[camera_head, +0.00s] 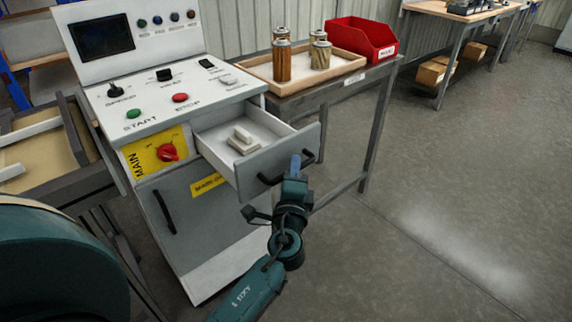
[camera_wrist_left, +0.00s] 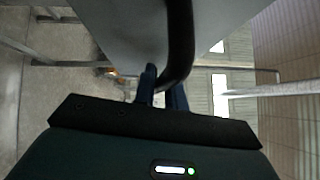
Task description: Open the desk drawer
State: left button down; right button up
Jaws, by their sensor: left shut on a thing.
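The desk drawer (camera_head: 229,165) has a grey front and white inside. It stands pulled out from the right side of the control console, with its interior showing. A small pale object (camera_head: 241,139) lies in it. The dark bar handle (camera_head: 270,181) is on the drawer front and shows as a black curved bar (camera_wrist_left: 181,40) in the left wrist view. My left gripper (camera_head: 295,168) is shut on the handle, and its blue fingers (camera_wrist_left: 163,93) are on either side of the bar in the wrist view. My right gripper is not in view.
The console (camera_head: 185,94) has buttons, a screen and a red main switch (camera_head: 167,152). Below is a cabinet door with a handle (camera_head: 164,212). Behind, a table holds a wooden tray (camera_head: 262,73) with several canisters and a red bin (camera_head: 366,39). Floor (camera_head: 440,190) at right is clear.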

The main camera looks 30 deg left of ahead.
pick_arm(q)
jog(key=shift+s+d, duration=0.1)
jog(key=shift+d, duration=0.05)
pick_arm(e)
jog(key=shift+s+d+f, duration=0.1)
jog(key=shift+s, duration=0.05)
pick_arm(q)
jog(key=c, duration=1.5)
grip_release()
jog(key=shift+o, duration=0.2)
jog(key=shift+f, duration=0.1)
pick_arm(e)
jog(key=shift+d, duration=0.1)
